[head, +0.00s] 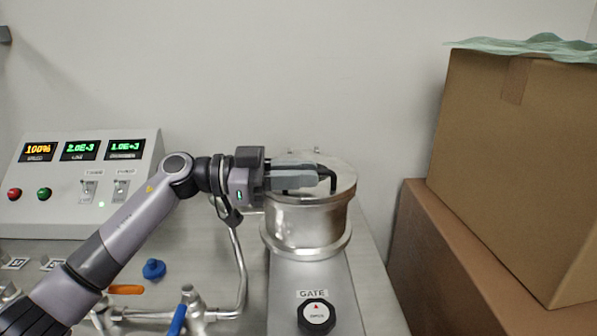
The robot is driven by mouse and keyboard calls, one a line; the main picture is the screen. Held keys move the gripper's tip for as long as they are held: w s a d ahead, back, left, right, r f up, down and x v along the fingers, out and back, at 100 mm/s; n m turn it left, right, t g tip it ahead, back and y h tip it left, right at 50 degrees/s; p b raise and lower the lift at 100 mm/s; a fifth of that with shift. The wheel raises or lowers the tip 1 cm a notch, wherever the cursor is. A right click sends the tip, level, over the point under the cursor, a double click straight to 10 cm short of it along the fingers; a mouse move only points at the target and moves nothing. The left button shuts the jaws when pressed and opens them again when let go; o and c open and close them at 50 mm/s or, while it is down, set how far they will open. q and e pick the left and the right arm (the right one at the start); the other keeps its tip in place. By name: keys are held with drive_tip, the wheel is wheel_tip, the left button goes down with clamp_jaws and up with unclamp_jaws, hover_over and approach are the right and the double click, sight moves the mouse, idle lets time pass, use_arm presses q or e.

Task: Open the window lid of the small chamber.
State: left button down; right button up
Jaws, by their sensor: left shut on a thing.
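The small chamber (305,228) is a round metal cylinder standing on a grey block in the middle of the head view. Its window lid (341,172) lies flat over the top, and the lid looks down. My left gripper (328,181) reaches in from the left and lies across the lid. Its jaws are shut on a dark handle (334,186) at the lid's right part. The gripper hides much of the lid's middle. My right gripper is not in view.
A control panel (80,180) with lit displays stands at the left. A black GATE knob (316,316) is in front of the chamber. Metal pipes (241,275) with a blue knob (153,268) and orange handle (126,290) lie left. Stacked cardboard boxes (500,170) fill the right.

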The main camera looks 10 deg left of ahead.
use_arm(q)
drive_tip(key=r+p, duration=0.1)
drive_tip(key=p, duration=0.1)
drive_tip(key=w+r+p, duration=0.1)
drive_tip(key=r+p, duration=0.3)
drive_tip(key=shift+w+a, duration=0.25)
drive_tip(key=shift+w+a+r+n+p, duration=0.15)
drive_tip(key=shift+w+r+n+p, duration=0.3)
drive_tip(key=shift+r+n+p, duration=0.15)
drive_tip(key=shift+w+a+r+n, duration=0.15)
drive_tip(key=shift+w+r+n, duration=0.6)
drive_tip(key=shift+n, duration=0.05)
drive_tip(key=shift+w+a+r+n, duration=0.1)
drive_tip(key=shift+w+r+n, duration=0.6)
drive_tip(key=shift+r+n, duration=0.1)
drive_tip(key=shift+f, duration=0.1)
